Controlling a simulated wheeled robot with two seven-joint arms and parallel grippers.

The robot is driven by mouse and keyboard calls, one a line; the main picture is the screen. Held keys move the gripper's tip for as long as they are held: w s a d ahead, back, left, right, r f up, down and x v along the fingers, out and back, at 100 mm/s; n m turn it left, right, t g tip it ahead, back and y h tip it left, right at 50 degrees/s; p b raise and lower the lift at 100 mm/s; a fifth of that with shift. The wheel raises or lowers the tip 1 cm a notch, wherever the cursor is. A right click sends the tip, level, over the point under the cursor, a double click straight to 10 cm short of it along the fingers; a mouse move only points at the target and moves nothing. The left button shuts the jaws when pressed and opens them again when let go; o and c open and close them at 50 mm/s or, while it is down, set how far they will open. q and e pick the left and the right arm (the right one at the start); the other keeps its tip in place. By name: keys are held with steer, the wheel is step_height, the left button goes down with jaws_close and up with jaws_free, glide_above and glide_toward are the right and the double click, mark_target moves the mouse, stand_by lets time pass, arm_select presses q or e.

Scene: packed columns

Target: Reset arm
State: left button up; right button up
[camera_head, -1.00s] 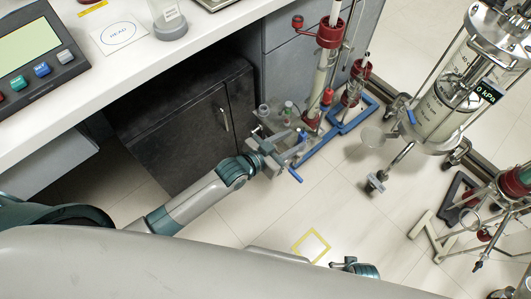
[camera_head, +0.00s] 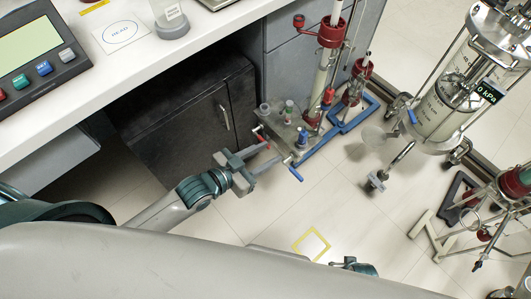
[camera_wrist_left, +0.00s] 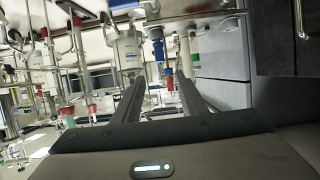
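My left gripper (camera_head: 273,155) reaches in from the left in the head view, short of a clear plate with small bottles. Its two fingers are apart with nothing between them; the left wrist view shows the same open gap (camera_wrist_left: 160,95). Past the fingertips are a red-handled valve (camera_head: 261,136) and a blue-handled valve (camera_head: 294,173) at the plate's near edge. A teal and dark part of my right arm (camera_head: 355,267) shows at the bottom; its fingers cannot be made out.
A column with red fittings (camera_head: 328,55) stands on a blue base (camera_head: 350,122) beyond the plate. A large clear vessel (camera_head: 455,90) stands to the right. The dark cabinet (camera_head: 190,130) and white bench (camera_head: 190,55) are left. Floor around the yellow square (camera_head: 312,245) is clear.

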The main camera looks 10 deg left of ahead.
stand_by(0.8)
